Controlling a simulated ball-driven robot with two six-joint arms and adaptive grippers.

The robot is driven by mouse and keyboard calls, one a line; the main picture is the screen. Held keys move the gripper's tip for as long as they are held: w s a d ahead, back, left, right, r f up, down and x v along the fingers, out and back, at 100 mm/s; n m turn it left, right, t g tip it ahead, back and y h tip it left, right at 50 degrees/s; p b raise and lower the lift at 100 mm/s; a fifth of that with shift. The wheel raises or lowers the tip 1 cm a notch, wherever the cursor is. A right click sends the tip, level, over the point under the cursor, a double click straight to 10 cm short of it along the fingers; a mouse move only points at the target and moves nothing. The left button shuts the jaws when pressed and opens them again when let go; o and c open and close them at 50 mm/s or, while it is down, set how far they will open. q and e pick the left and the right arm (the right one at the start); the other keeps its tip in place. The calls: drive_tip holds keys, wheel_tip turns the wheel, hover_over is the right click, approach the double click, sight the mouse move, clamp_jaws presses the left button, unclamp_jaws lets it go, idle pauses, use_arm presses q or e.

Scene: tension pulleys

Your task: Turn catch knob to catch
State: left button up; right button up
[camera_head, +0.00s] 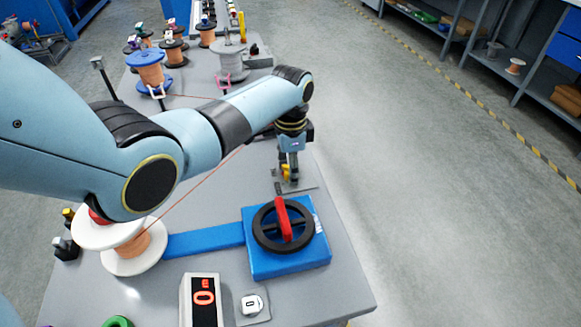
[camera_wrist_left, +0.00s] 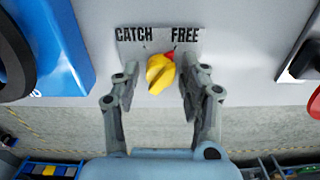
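The catch knob (camera_wrist_left: 158,76) is yellow with a red pointer mark at its upper right. The mark points toward the word FREE on the label plate (camera_wrist_left: 157,38); CATCH is printed on the plate's left half. My left gripper (camera_wrist_left: 158,82) is open, with one finger on each side of the knob and visible gaps between. In the head view the left gripper (camera_head: 289,168) points down at the bench, and the yellow knob (camera_head: 285,172) shows partly between its fingers. My right gripper is not in view.
A blue unit (camera_head: 262,262) with a black handwheel (camera_head: 265,240) and red handle stands close in front of the knob. A white-flanged spool (camera_head: 115,262), a counter (camera_head: 203,297) and several spools behind share the bench. Open floor lies right.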

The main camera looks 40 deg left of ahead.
use_arm(q)
clamp_jaws()
drive_tip(key=shift+r+n+p, duration=0.1)
drive_tip(key=shift+n+p, duration=0.85)
drive_tip(key=shift+n, duration=0.25)
drive_tip(key=n+p, duration=0.1)
drive_tip(key=n, duration=0.2)
drive_tip(key=shift+n+p, duration=0.4)
drive_tip(key=n+p, duration=0.1)
drive_tip(key=n, duration=0.3)
drive_tip(key=shift+n+p, duration=0.5)
drive_tip(key=shift+n, duration=1.3)
